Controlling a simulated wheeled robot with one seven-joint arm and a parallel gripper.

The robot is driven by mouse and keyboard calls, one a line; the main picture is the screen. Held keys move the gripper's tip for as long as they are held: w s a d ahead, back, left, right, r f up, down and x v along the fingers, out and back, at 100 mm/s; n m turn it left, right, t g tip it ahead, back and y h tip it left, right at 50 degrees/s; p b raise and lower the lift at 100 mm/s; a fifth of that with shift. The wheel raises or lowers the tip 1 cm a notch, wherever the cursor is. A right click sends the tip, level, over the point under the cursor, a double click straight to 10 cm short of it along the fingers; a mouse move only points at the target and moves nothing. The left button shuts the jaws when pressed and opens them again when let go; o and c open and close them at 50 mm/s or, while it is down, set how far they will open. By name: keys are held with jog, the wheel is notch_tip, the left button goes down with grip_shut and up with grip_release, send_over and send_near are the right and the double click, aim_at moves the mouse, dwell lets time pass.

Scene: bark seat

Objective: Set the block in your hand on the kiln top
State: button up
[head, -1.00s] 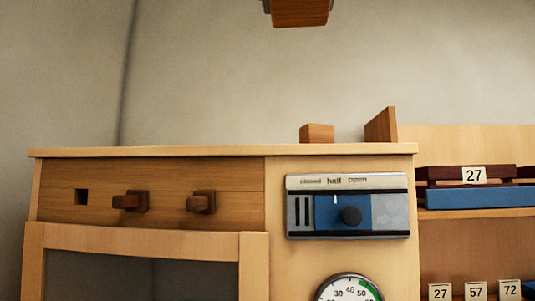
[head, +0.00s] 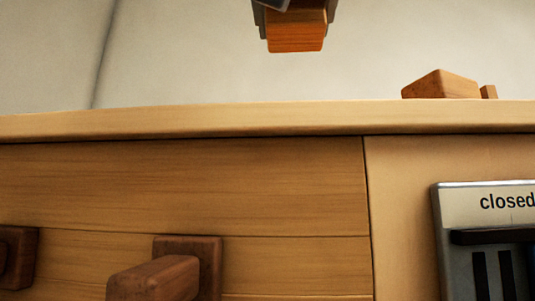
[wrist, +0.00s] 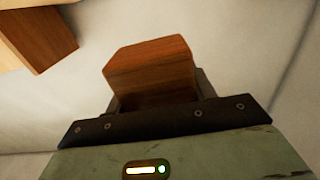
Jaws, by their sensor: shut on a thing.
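My gripper (head: 290,22) is shut on a reddish-brown wooden block (head: 295,42), high in the head view. The block hangs in the air above the kiln top (head: 250,120), a pale wooden slab seen almost edge-on, with a clear gap between them. In the wrist view the block (wrist: 150,72) sticks out past the dark jaw plate of my gripper (wrist: 155,105). The surface of the kiln top is mostly hidden by the low view.
Another wooden block (head: 440,85) sits on the kiln top at the right, with a small wooden piece (head: 489,91) behind it. The left and middle top edge looks clear. Wooden pegs (head: 165,275) stick out of the front, left of a metal panel (head: 480,225) marked "closed".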

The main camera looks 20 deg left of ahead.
notch_tip(320, 180, down, 10)
jog(key=shift+r+p, duration=0.1)
jog(key=shift+p, duration=0.2)
dwell(0.3)
jog(key=o, duration=1)
jog(key=b+v, duration=0.4)
jog(key=v, duration=0.8)
jog(key=shift+s, duration=0.1)
